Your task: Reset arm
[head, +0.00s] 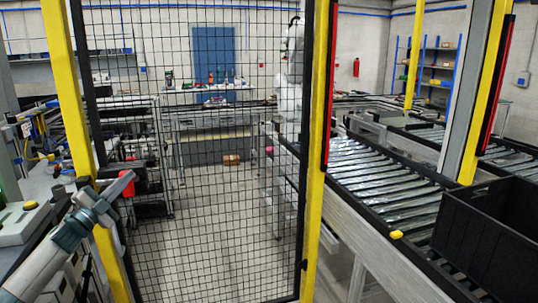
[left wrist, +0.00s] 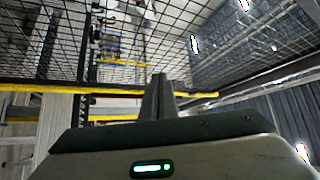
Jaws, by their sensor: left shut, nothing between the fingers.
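My left arm comes in from the lower left in the head view. Its gripper (head: 119,186) is raised in front of the yellow post and the black mesh fence (head: 220,130). In the left wrist view the two dark fingers (left wrist: 159,82) are pressed together with nothing between them. The grey gripper body with a lit green light fills the bottom of that view. My right arm and gripper do not show in either view.
A roller conveyor (head: 385,175) runs along the right, with a black crate (head: 490,225) at its near end. Yellow posts (head: 316,200) frame the fence. A cluttered bench (head: 25,220) stands at the left, close to my left arm. Bare floor lies behind the mesh.

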